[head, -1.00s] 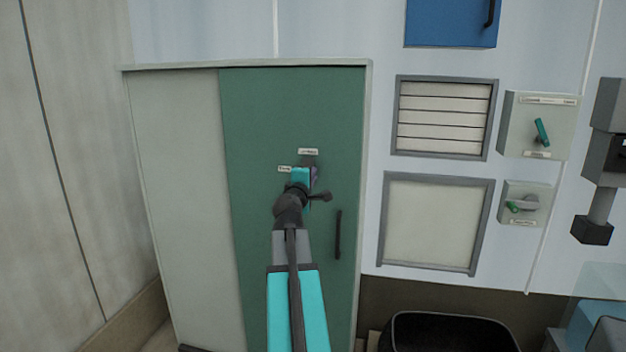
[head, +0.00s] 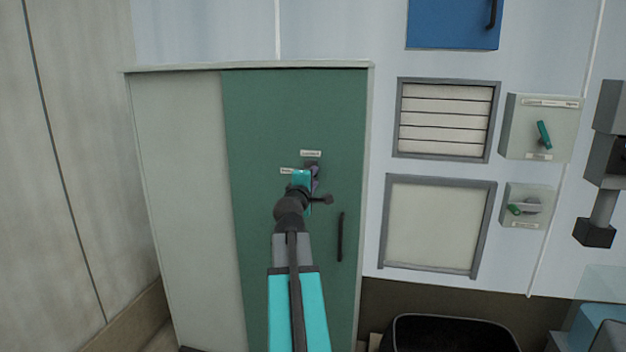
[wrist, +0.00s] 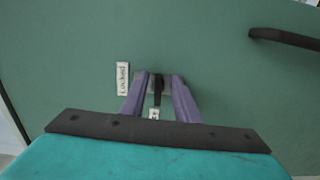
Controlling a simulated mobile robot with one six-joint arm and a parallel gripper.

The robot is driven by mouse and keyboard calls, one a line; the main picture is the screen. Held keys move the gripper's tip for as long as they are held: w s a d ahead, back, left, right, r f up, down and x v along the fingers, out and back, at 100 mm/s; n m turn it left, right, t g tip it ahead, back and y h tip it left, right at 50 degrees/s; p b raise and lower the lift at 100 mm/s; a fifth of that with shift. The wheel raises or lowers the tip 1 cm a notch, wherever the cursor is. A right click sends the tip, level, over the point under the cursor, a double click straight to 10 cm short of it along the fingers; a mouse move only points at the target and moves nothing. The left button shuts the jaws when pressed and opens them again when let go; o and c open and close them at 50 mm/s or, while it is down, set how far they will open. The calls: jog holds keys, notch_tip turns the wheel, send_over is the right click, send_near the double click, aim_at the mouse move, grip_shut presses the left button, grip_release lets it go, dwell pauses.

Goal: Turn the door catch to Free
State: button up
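The door catch (wrist: 157,90) is a small dark lever on a grey plate on the green cabinet door (head: 265,120). In the wrist view a "Locked" label (wrist: 122,78) is left of it. A second label (wrist: 154,114), too small to read, shows between my fingers, and the dark lever appears to run toward it. In the head view the Locked label (head: 311,153) is above the catch and the other label (head: 287,170) to its left. My gripper (wrist: 159,82) has its purple fingers on either side of the lever, with slight gaps visible. In the head view my arm mostly hides the catch.
A dark door handle (head: 340,236) stands right of my gripper, also at upper right in the wrist view (wrist: 285,39). Right of the cabinet are a louvred vent (head: 445,118), switch boxes (head: 555,115) and a black bin (head: 450,335).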

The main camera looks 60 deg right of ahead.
jog(key=b+v, duration=1)
jog(key=v, duration=0.3)
jog(key=shift+a, duration=0.2)
dwell(0.9)
dwell(0.6)
